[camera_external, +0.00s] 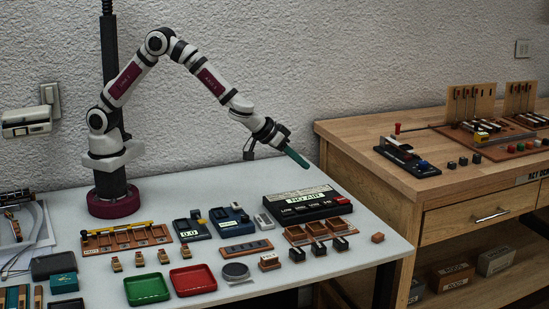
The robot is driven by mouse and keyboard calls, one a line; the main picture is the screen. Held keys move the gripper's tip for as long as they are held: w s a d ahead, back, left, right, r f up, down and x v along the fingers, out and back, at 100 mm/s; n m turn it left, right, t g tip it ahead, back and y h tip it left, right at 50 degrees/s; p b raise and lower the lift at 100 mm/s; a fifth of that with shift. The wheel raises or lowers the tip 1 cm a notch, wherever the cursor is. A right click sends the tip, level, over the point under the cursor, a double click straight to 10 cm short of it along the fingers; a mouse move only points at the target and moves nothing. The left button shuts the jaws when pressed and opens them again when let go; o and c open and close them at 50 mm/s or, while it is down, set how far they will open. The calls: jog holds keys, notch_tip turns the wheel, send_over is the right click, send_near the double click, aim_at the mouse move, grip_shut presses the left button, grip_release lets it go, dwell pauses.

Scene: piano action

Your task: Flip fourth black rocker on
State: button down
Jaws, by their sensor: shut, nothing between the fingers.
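My gripper (296,158) is shut and empty, its green fingers pointing down and right. It is in the air above the back right of the white table, above and behind a black box with a lit display (307,203). A brown strip with several small dark pieces in a row (246,247) lies near the middle of the table, left of and below my gripper in the picture. These may be the black rockers; the view is too small to tell which are on or off.
Brown trays with dark blocks (318,232) stand in front of the black box. A green tray (147,289) and a red tray (194,280) lie at the front. Small meters (190,229) stand behind the strip. A wooden bench (370,160) is at the right.

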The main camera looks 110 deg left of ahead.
send_over(332, 202)
jog(key=s+d, duration=0.2)
notch_tip(332, 202, down, 7)
jog(key=shift+a+f, duration=0.1)
jog(key=f, duration=0.2)
jog(key=shift+d+f, duration=0.2)
jog(key=shift+f, duration=0.1)
jog(key=shift+w+d+f, duration=0.1)
jog(key=shift+w+f, duration=0.05)
jog(key=shift+f, duration=0.45)
jog(key=shift+d+f, duration=0.1)
jog(key=shift+f, duration=0.2)
jog(key=shift+r, duration=0.1)
jog(key=shift+s+a+r, duration=0.2)
jog(key=shift+s+a, duration=0.25)
jog(key=shift+a, duration=0.1)
